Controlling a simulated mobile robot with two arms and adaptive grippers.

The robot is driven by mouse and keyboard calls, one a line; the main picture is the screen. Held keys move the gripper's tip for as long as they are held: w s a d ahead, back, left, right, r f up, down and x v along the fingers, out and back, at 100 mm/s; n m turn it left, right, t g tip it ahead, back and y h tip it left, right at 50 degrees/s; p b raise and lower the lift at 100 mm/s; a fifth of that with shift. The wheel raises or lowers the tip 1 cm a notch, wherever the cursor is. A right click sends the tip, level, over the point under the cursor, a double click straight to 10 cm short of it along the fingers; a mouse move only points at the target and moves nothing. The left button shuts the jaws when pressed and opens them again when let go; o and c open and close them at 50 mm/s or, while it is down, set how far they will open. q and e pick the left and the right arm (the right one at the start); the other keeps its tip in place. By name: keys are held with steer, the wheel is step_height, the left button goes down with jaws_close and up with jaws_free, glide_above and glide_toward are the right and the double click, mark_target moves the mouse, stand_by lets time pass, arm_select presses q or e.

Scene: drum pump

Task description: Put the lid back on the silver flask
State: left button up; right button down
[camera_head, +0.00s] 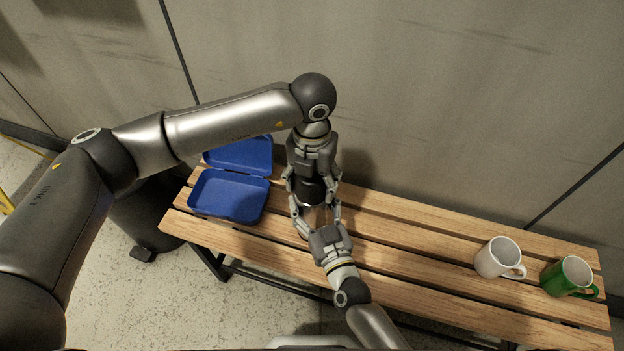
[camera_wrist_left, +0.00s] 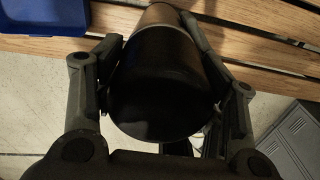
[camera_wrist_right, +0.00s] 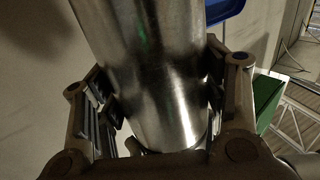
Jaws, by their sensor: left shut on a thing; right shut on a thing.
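The silver flask (camera_wrist_right: 155,85) is held between the fingers of my right gripper (camera_head: 318,218), which comes in from the front of the bench. The black lid (camera_wrist_left: 165,95) is between the fingers of my left gripper (camera_head: 314,192), which reaches down from above. In the head view the dark lid (camera_head: 308,189) is directly above the flask (camera_head: 315,214), mostly hidden by my fingers. In the left wrist view a silvery part (camera_wrist_left: 163,18) shows beyond the lid, roughly in line with it. I cannot tell whether the lid is fully seated.
The slatted wooden bench (camera_head: 410,231) stands against a grey wall. An open blue box (camera_head: 228,196) sits to the left of the grippers. A white mug (camera_head: 497,260) and a green mug (camera_head: 567,277) stand at the right end. The bench between is clear.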

arm_select(q)
steer(key=m, duration=1.1)
steer(key=shift+m, duration=0.3)
steer(key=m, duration=0.3)
steer(key=o, duration=1.1)
steer(key=shift+r, duration=2.2)
steer(key=shift+c, duration=0.2)
